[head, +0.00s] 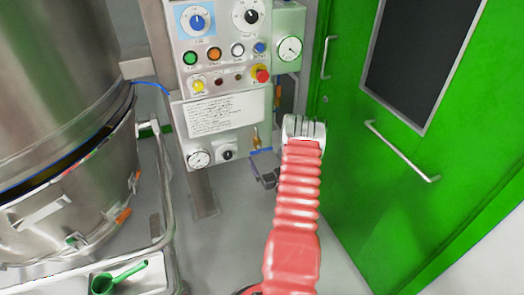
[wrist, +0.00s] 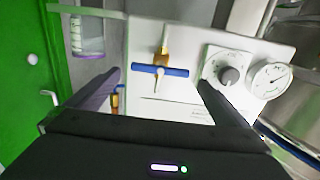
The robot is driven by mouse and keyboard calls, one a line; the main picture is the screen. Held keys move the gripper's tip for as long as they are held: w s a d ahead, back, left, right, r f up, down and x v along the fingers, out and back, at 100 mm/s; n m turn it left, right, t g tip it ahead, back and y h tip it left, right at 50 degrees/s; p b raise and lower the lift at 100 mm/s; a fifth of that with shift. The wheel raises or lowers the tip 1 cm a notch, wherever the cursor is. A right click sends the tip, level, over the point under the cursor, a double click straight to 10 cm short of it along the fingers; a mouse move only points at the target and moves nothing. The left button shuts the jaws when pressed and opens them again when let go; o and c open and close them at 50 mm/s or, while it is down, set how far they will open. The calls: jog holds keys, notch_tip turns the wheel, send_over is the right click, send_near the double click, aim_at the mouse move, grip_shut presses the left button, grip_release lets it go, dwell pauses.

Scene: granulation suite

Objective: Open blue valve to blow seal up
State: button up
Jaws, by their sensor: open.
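The blue valve (wrist: 160,70) is a blue bar handle on a brass fitting, on the lower part of the white panel. In the wrist view its handle lies crosswise, nearly level, between my two dark fingers. My gripper (wrist: 158,80) is open, with a finger on either side of the handle and no visible contact. The depth gap to the handle is hard to judge. In the head view the blue valve (head: 261,152) shows small at the panel's lower right edge.
A knob (wrist: 229,75) and a pressure gauge (wrist: 270,77) sit beside the valve. The control panel (head: 225,75) above carries buttons and dials. A steel vessel (head: 60,100) and rail stand left, a green door (head: 400,140) right. Bare floor shows between.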

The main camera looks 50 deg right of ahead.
aim_at(262, 151)
jog(key=shift+x, duration=3.2)
jog(key=c, duration=0.9)
